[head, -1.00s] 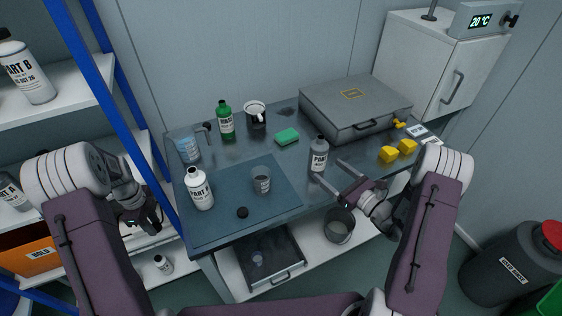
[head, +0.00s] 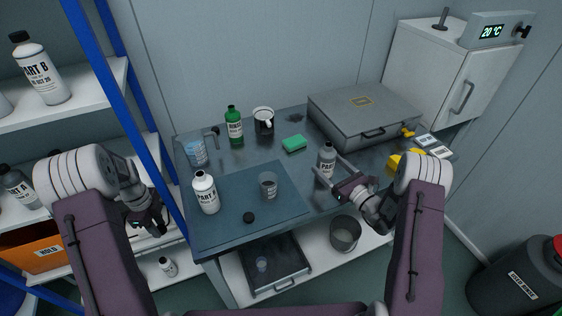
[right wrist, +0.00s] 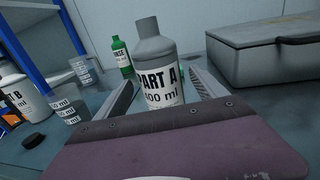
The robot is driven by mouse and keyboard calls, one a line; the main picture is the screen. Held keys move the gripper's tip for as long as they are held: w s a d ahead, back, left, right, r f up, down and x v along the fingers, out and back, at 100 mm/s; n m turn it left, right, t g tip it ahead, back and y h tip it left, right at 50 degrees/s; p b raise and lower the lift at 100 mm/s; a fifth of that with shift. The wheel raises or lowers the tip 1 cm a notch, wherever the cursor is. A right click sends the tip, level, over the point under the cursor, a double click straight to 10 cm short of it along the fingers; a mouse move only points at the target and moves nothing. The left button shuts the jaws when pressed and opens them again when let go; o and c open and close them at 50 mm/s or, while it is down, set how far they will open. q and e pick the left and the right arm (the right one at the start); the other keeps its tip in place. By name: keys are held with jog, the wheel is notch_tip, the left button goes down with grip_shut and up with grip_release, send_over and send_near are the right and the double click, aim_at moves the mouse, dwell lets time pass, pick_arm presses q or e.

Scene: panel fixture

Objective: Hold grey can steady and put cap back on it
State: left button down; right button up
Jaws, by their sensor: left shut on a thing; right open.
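The grey can (head: 326,156), labelled PART A, stands upright on the table, with a grey top and no black cap on it. It also shows in the right wrist view (right wrist: 157,50). My right gripper (head: 329,170) is open, with one finger on each side of the can; I cannot tell whether they touch it. A black cap (head: 248,217) lies on the blue mat (head: 225,228), and the right wrist view also shows it (right wrist: 34,142). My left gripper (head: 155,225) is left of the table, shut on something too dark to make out.
On the mat stand a white PART B bottle (head: 206,192) and a grey cup (head: 268,186). Behind are a green bottle (head: 234,126), a mug (head: 264,121), a green sponge (head: 294,143) and a grey case (head: 362,112). Yellow blocks (head: 394,162) lie right of the can.

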jog(key=x, duration=0.5)
jog(key=shift+w+f, duration=0.15)
jog(key=shift+f, duration=0.05)
grip_shut()
dwell(0.3)
